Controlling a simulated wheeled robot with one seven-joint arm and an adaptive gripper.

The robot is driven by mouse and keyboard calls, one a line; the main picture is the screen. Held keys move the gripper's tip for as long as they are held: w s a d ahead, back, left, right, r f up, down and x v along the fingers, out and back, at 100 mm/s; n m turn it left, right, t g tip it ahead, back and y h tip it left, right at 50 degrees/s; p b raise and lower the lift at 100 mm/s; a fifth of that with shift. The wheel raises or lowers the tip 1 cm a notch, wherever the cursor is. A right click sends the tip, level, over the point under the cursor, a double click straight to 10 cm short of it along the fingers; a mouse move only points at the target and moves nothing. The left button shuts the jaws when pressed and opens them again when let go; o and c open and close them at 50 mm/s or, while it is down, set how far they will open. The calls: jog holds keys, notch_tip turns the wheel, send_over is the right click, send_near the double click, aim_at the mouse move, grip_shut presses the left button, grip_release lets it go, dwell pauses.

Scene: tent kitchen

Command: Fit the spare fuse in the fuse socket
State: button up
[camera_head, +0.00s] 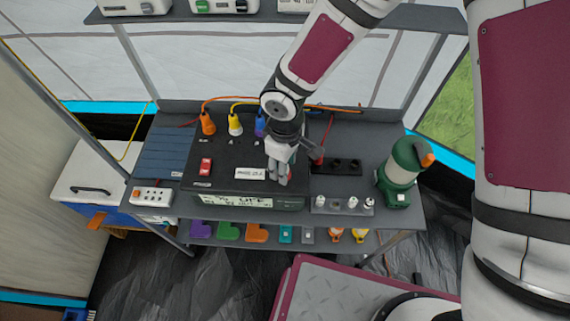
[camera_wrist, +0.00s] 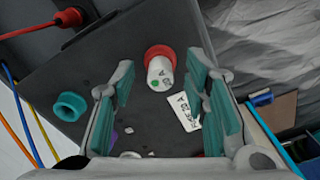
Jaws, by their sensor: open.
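My gripper (camera_head: 281,177) is over the right part of the black box (camera_head: 228,192). In the wrist view its teal-padded fingers (camera_wrist: 160,80) are spread open, one on each side of a white cylindrical fuse (camera_wrist: 160,73) with a green dot. Gaps show between the fuse and both fingers. The fuse stands at a red ring socket (camera_wrist: 158,53) on the box; how deep it sits is unclear. In the head view my gripper hides the fuse. Several small white fuse-like pieces (camera_head: 351,202) stand on a rack at the right.
A white label (camera_head: 250,173) and a red switch (camera_head: 205,166) are on the box. Orange, yellow and blue plugs (camera_head: 235,125) with cables stand at its back. A green lantern (camera_head: 402,168) stands to the right. A white switch strip (camera_head: 152,197) lies to the left.

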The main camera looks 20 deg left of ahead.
notch_tip(320, 180, up, 12)
jog(key=shift+f, duration=0.25)
dwell(0.4)
